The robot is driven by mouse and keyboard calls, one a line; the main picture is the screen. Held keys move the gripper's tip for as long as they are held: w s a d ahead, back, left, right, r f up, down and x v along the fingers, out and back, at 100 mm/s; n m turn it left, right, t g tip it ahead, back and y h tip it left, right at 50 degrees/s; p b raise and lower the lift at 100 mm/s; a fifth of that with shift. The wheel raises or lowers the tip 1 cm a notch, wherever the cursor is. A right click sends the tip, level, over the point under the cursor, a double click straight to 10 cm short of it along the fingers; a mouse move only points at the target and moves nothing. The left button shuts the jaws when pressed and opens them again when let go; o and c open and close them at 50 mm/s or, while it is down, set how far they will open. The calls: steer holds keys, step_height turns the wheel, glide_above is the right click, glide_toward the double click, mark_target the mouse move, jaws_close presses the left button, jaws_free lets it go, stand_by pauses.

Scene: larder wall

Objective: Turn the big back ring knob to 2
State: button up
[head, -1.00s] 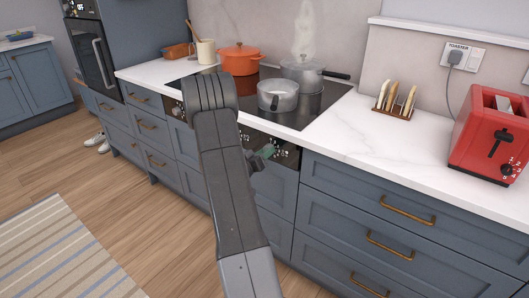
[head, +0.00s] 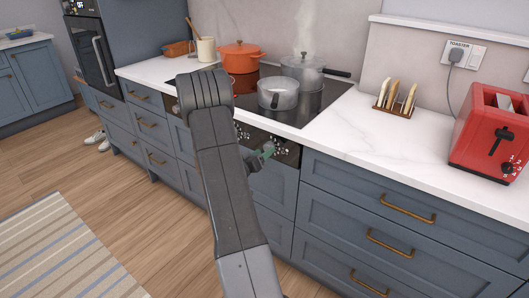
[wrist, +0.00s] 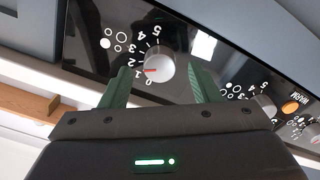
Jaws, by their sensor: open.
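In the wrist view a round silver knob (wrist: 160,69) with a red pointer line sits on the black control panel (wrist: 222,50). White numbers 0 to 5 run around one side of it; the red line points towards the low numbers, close to 1. A burner symbol of small circles, one filled, is beside it. My gripper (wrist: 162,75) is open, its green fingers on either side of the knob with gaps showing. Whether the fingertips reach past its face is unclear. In the head view my gripper (head: 267,152) is at the hob's front panel, partly covering it.
Drawer handles (head: 408,211) project to the right.

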steer(key=v, duration=1.2)
steer(key=x, duration=1.3)
steer(key=shift+w+d, duration=0.25)
steer(key=shift+w, duration=0.05)
